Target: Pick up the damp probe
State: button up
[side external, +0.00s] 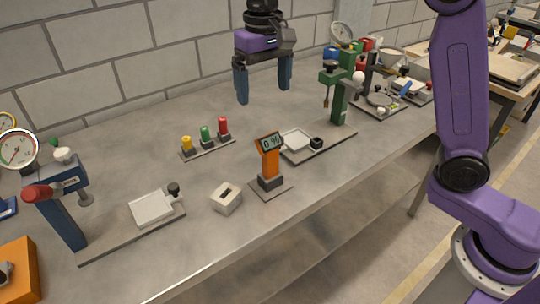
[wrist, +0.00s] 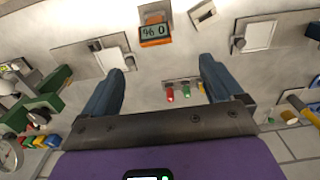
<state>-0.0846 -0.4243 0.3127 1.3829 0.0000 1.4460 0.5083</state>
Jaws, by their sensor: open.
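The damp probe (side external: 269,160) is an orange handheld piece with a small display reading "0 %". It stands upright in a dark holder on a grey base plate (side external: 284,188) near the table's front edge. In the wrist view the probe (wrist: 155,41) is at the top centre, its display upside down, beyond my fingertips. My gripper (side external: 264,85) is open and empty, with its blue fingers pointing down. It hangs above the table, behind and above the probe, and is apart from it. The probe's lower end is hidden in the holder.
A pale block with a slot (side external: 226,198) stands just left of the probe. A rack of yellow, green and red pieces (side external: 206,142) is behind it. A green stand (side external: 341,95) with a white plate is to the right, and a blue stand (side external: 62,210) with a gauge is at left.

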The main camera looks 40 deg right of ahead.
aim_at(270, 147)
notch_tip(270, 147, down, 12)
jog(key=shift+d+f, duration=0.1)
jog(key=shift+s+d+f, duration=0.1)
jog(key=shift+s+f, duration=0.05)
jog(key=shift+f, duration=0.7)
jog(key=shift+s+d+f, duration=0.15)
jog(key=shift+s+f, duration=0.05)
jog(key=shift+f, duration=0.65)
jog(key=shift+s+d+f, duration=0.1)
jog(key=shift+s+f, duration=0.05)
jog(key=shift+f, duration=0.7)
jog(key=shift+c, duration=0.3)
jog(key=c, duration=0.9)
